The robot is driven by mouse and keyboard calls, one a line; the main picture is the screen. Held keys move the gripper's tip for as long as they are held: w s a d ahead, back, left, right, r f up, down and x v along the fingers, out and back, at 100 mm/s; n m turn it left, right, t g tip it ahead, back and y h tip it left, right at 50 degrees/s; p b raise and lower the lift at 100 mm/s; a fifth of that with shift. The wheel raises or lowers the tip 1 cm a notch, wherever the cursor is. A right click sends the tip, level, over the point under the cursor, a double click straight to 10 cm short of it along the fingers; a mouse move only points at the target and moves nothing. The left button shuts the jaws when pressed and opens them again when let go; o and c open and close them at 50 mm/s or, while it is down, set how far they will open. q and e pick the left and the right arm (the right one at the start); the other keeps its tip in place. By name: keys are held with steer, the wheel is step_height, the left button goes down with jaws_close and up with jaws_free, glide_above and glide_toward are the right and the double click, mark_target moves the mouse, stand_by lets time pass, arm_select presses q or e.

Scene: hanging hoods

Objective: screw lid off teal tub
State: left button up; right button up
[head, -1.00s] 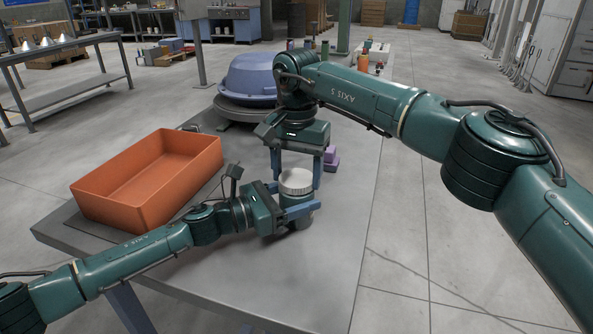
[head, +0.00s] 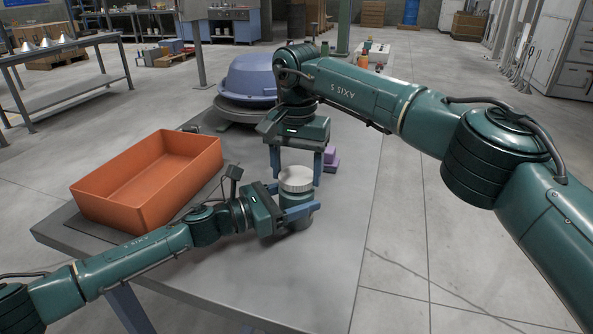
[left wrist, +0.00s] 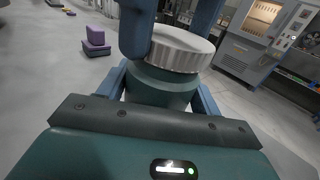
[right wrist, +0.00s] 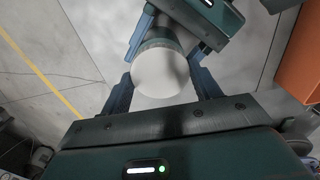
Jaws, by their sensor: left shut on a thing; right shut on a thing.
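The teal tub (head: 298,221) stands upright near the right edge of the grey table. Its ridged, pale grey lid (head: 296,178) is at its top; it also shows in the left wrist view (left wrist: 180,48) and, from above, in the right wrist view (right wrist: 160,73). My left gripper (head: 300,203) comes in from the left and is shut on the tub's sides below the lid. My right gripper (head: 297,180) points down from above and is shut on the lid, one finger on each side. I cannot tell whether there is a gap between lid and tub.
An orange bin (head: 147,180) stands on the left of the table (head: 335,270). A blue-purple domed hood (head: 249,78) rests on a round base at the back. Purple blocks (head: 331,158) lie behind the tub. The table's front right is clear.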

mark_target(297, 175)
steer(key=shift+r, duration=0.7)
steer(key=shift+r, duration=0.1)
steer(key=shift+r, duration=1.9)
arm_select(q)
steer(key=o, duration=2)
steer(key=shift+c, duration=0.2)
steer(key=shift+a, duration=0.1)
